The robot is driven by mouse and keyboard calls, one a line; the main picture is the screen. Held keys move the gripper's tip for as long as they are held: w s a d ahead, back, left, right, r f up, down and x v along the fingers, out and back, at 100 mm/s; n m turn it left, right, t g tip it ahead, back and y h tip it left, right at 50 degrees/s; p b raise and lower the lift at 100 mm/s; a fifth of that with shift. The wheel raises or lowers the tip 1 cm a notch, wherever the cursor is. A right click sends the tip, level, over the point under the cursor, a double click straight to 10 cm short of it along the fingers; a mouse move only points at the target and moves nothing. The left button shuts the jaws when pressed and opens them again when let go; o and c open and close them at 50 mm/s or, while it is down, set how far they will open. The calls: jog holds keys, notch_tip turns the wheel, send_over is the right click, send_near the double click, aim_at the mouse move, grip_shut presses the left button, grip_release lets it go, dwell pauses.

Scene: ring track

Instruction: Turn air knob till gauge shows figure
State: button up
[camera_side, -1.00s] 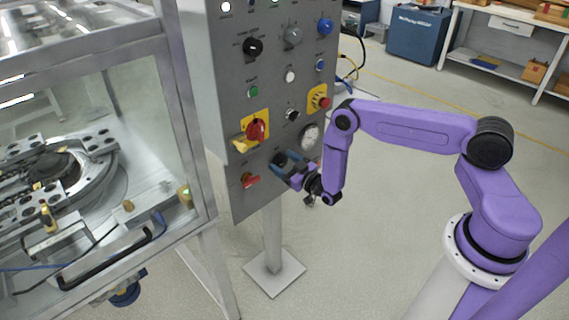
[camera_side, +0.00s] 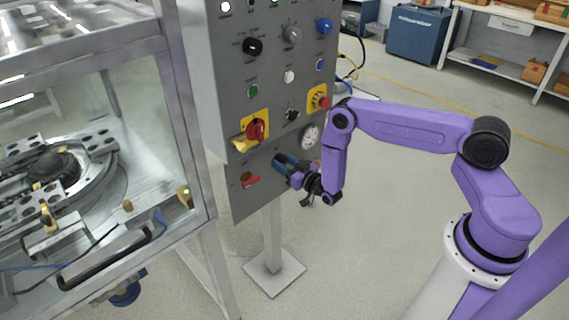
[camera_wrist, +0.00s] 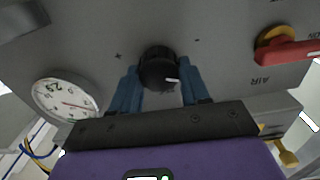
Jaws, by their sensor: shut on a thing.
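My gripper (camera_wrist: 158,70) has its blue fingers on either side of a black round knob (camera_wrist: 157,64) on the grey panel, and is shut on it. The knob has a white pointer line that points to the right in the wrist view, with small plus and minus marks on the panel beside it. In the side view my gripper (camera_side: 282,162) is at the lower right of the panel and hides the knob. A round white gauge (camera_wrist: 65,97) is left of the knob in the wrist view. Its figures are too small to read surely. The gauge also shows above my gripper in the side view (camera_side: 310,137).
A red handle (camera_wrist: 288,54) near the AIR label is right of the knob in the wrist view. Above my gripper, the panel (camera_side: 220,75) carries a red-and-yellow switch (camera_side: 256,131), a red emergency button (camera_side: 320,101) and other knobs. A glass-walled machine (camera_side: 120,150) stands at left.

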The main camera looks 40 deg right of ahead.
jog(key=m, duration=0.5)
jog(key=shift+d+m, duration=0.1)
jog(key=shift+m, duration=0.2)
jog(key=m, duration=0.6)
jog(key=shift+w+d, duration=0.1)
jog(key=m, duration=0.6)
jog(key=shift+f+m, duration=0.1)
jog(key=shift+m, duration=0.2)
jog(key=m, duration=0.5)
jog(key=shift+d+f+m, duration=0.1)
jog(key=shift+m, duration=0.2)
jog(key=o, duration=1.1)
jog(key=shift+c, duration=0.2)
jog(key=shift+f, duration=0.1)
